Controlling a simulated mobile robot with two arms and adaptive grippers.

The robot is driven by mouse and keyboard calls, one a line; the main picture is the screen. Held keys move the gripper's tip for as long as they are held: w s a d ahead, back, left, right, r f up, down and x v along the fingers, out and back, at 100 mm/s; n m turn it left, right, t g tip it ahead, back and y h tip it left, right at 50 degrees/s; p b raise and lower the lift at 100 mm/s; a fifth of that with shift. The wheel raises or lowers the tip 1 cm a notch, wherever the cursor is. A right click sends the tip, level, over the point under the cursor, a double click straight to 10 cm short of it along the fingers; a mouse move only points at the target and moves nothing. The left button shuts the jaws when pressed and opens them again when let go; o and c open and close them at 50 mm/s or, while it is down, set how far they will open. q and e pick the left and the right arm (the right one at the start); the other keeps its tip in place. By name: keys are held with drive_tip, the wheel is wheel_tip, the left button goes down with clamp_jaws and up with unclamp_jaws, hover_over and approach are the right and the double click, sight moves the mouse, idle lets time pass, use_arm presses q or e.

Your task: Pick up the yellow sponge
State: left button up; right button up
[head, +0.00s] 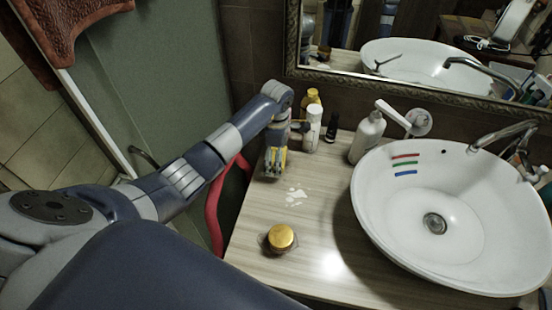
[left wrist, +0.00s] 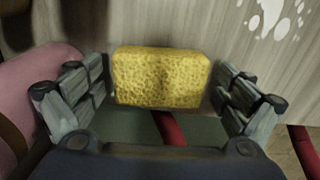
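The yellow sponge (left wrist: 160,78) is a porous block at the counter's edge in the left wrist view. It lies between the two fingers of my left gripper (left wrist: 161,88), which stand apart, one on each side, with narrow gaps to its ends. In the head view my left gripper (head: 275,164) points down at the back left of the wooden counter (head: 325,255). Only bits of yellow show at its fingers there; the gripper hides most of the sponge. My right gripper is in neither view.
A yellow bottle (head: 313,97), a white bottle (head: 312,132), a small dark bottle (head: 332,127) and a soap dispenser (head: 367,137) stand right of the gripper. The white basin (head: 460,185) fills the right side. A gold-lidded jar (head: 281,237) stands in front. A red tube (head: 213,212) hangs left of the counter.

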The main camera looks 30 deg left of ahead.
use_arm(q)
drive_tip(key=c, duration=0.5)
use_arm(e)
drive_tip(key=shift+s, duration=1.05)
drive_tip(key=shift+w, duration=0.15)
